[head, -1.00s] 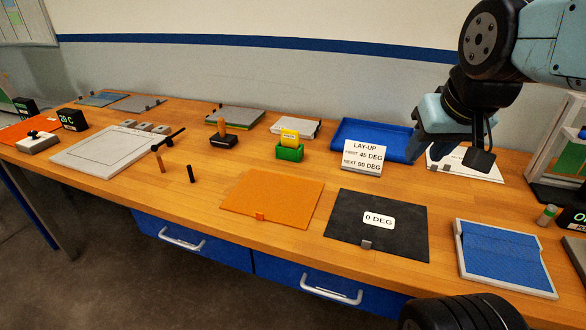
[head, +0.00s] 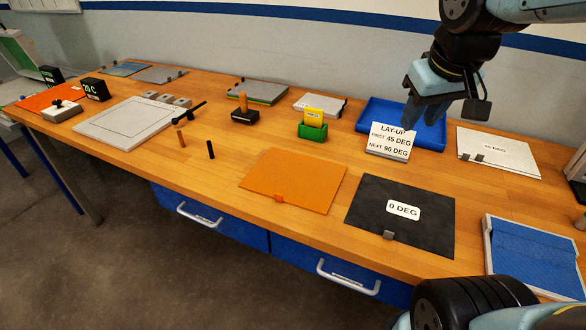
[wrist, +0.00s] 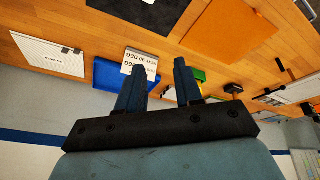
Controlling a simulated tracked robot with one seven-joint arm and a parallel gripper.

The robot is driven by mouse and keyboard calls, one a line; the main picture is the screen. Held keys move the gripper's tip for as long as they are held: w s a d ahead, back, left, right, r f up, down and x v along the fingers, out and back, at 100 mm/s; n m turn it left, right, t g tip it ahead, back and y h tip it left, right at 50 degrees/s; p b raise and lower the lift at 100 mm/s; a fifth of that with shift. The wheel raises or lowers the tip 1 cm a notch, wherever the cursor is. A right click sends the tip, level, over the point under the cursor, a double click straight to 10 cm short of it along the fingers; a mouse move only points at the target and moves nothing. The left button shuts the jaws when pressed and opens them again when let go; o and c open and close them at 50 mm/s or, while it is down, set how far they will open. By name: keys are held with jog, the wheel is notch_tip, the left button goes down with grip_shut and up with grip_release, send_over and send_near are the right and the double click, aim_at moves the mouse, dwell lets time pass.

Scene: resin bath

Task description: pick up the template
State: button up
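No item carries a readable "template" label, so I cannot tell for certain which one it is. Flat candidates are an orange sheet (head: 292,181) with a small orange tab, a black sheet (head: 402,216) marked 0 DEG with a grey clip, and a white sheet (head: 498,152) with a DEG label at the right. The orange sheet also shows in the wrist view (wrist: 232,32). My gripper (head: 412,112) is in the air near the blue tray and the lay-up card, touching nothing visible. In the wrist view, its fingers (wrist: 160,68) stand apart with nothing held between them.
The lay-up card (head: 389,142) stands before a blue tray (head: 438,142). A green holder (head: 312,132) with a yellow card, a black stand (head: 245,117), a white framed board (head: 125,124) and a blue-filled tray (head: 535,255) share the bench. Bare wood lies left of the orange sheet.

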jog(key=w+a+f+n+g, duration=0.1)
jog(key=w+a+f+n, duration=0.15)
jog(key=a, duration=0.35)
jog(key=w+a+f+n+g, duration=0.1)
jog(key=w+a+f+n, duration=0.15)
jog(key=a, duration=0.35)
jog(key=n+g, duration=0.2)
jog(key=n, duration=0.4)
send_over(281, 199)
notch_tip(281, 199, down, 7)
jog(key=f, duration=0.7)
jog(key=shift+w+a+f, duration=0.2)
jog(key=shift+w+a, duration=0.15)
jog(key=shift+w, duration=0.05)
jog(key=shift+d+f, duration=0.15)
jog(key=shift+f, duration=1.35)
jog(key=shift+d+f, duration=0.1)
jog(key=shift+f, duration=1.35)
grip_shut()
